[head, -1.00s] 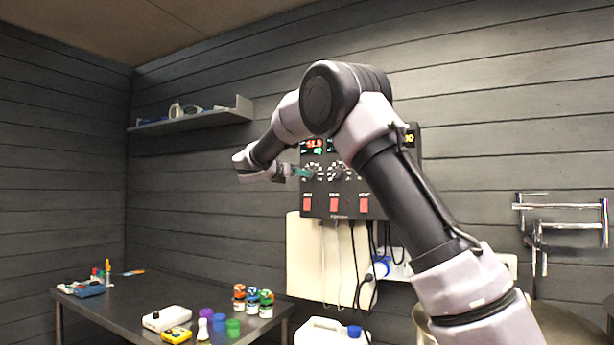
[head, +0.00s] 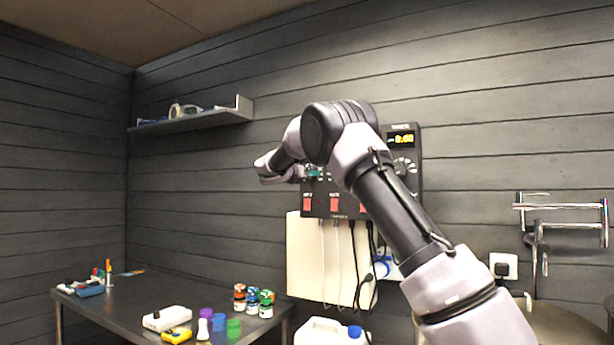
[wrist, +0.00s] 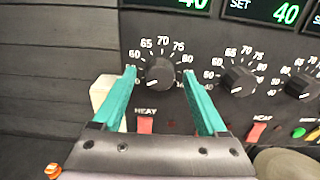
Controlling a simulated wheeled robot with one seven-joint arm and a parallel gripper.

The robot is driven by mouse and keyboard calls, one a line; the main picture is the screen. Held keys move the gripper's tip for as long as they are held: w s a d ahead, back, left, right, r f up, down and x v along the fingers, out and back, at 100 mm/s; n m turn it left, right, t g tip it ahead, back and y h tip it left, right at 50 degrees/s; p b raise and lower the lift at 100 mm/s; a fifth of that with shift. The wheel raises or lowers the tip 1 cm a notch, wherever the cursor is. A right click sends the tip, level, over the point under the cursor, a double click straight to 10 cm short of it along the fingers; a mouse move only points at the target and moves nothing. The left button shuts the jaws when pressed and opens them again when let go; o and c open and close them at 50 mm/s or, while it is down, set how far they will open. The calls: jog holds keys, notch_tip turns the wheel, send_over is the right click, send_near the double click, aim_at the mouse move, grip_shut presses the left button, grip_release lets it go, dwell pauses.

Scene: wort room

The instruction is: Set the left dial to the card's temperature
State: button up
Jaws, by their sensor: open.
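The left dial (wrist: 160,75) is a black knob on the dark control panel, with white numbers around it; 60, 65, 70 and 75 are readable. A pale mark on its lower left edge may be its pointer. My gripper (wrist: 158,71) is open, its two teal fingers on either side of the dial; I cannot tell whether they touch it. In the head view my gripper (head: 314,172) is at the panel's left part, and my arm hides much of the panel. The left dial's display is mostly cut off in the wrist view. I see no temperature card.
A middle dial (wrist: 238,80) is right of my right finger, under a display (wrist: 262,10) reading SET 40. Red switches (wrist: 145,125) sit below the dials. A table (head: 120,300) with bottles and small devices stands at lower left; a wall shelf (head: 190,122) hangs above.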

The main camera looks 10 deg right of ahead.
grip_shut()
jog(key=m, duration=2.9)
jog(key=shift+f, duration=0.15)
jog(key=shift+m, duration=0.5)
